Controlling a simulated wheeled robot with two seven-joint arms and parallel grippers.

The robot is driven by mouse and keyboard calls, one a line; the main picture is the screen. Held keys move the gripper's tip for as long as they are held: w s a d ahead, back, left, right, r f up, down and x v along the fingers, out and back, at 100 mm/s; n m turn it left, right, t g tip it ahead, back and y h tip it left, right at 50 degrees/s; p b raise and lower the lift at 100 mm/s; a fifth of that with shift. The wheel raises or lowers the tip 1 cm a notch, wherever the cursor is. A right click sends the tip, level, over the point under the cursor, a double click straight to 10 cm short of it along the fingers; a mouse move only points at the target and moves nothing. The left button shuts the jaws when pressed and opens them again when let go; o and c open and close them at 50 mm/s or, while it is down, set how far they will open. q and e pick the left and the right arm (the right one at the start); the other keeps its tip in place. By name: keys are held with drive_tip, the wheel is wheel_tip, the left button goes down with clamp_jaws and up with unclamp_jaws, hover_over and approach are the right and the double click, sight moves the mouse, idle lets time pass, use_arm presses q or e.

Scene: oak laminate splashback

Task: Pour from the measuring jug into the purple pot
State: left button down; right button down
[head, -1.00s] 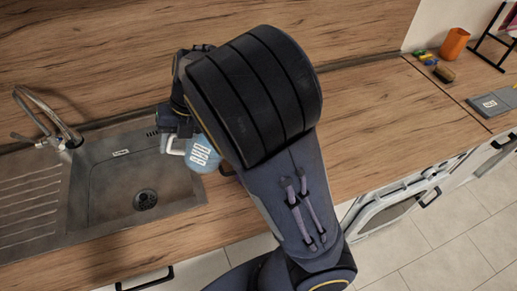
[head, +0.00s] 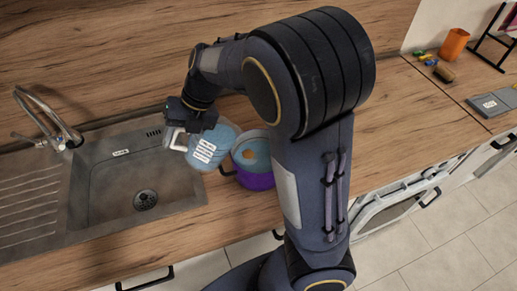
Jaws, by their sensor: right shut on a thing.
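The measuring jug (head: 222,137) is light blue with a white printed label and a pale handle. My right gripper (head: 183,126) is shut on it near the handle, and its fingertips are partly hidden. The jug is tilted, its top leaning right toward the purple pot (head: 257,181). The pot stands on the worktop just right of the jug, with a blue-grey inside and something orange in it. My right arm hides the pot's right edge. I cannot see any stream between jug and pot. My left gripper is not in view.
A steel sink (head: 120,185) with a tap (head: 50,125) lies to the left. An orange cup (head: 454,43), small coloured items and a grey flat object (head: 491,104) stand at the far right. The worktop (head: 400,120) right of my arm is clear.

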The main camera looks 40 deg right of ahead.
drive_tip(key=shift+d+r, duration=0.25)
drive_tip(key=shift+d, duration=0.15)
drive_tip(key=shift+s+y, duration=0.1)
drive_tip(key=shift+y, duration=0.2)
drive_tip(key=shift+d, duration=0.25)
drive_tip(key=shift+s+d+y, duration=0.1)
drive_tip(key=shift+y, duration=0.2)
drive_tip(key=shift+d+r+t, duration=0.15)
drive_tip(key=shift+t, duration=0.15)
drive_tip(key=shift+s+d, duration=0.1)
drive_tip(key=shift+d, duration=0.1)
drive_tip(key=shift+y, duration=0.3)
